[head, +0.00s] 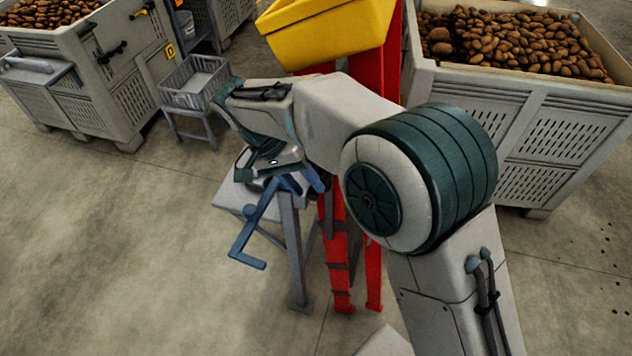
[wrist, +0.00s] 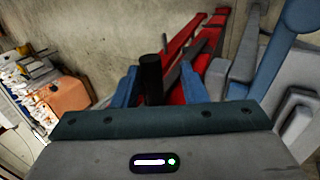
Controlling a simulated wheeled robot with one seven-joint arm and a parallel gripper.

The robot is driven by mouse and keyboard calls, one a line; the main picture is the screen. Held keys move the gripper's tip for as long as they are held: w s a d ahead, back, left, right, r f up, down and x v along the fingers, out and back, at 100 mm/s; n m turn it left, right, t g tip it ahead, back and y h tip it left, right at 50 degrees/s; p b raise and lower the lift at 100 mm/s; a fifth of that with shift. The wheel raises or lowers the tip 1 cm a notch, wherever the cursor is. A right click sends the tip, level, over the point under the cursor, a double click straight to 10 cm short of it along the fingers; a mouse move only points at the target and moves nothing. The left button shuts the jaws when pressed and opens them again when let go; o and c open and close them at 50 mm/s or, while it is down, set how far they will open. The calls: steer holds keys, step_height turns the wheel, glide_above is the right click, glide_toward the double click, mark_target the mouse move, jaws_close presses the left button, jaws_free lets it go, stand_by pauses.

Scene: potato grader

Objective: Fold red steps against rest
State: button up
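The red steps (head: 340,270) stand upright in the middle of the head view, with dark bands across one leg. My arm hides much of their upper part. In the wrist view two red rails (wrist: 205,45) show beyond the fingers, slanting to the upper right. My gripper (head: 300,184) is in front of the steps, over a small grey stand. In the wrist view my gripper (wrist: 160,88) has its two blue fingers apart. A black upright cylinder (wrist: 150,78) shows between them, nearer the left finger, with a gap on the right. I cannot tell whether it touches. The rest is not clearly seen.
A blue crank (head: 248,235) hangs beside the grey stand (head: 291,250). A yellow hopper (head: 325,30) is above. Potato crates stand at the right (head: 560,125) and left (head: 100,90). A grey basket (head: 195,85) stands behind. The floor at lower left is clear.

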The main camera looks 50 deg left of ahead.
steer(key=shift+o, duration=0.5)
steer(key=shift+s+a+f, duration=0.15)
steer(key=shift+s+a, duration=0.3)
steer(key=shift+a, duration=0.1)
steer(key=shift+d, duration=0.15)
steer(key=shift+w+d, duration=0.1)
steer(key=v, duration=1.4)
steer(key=shift+w, duration=0.15)
steer(key=shift+d, duration=0.1)
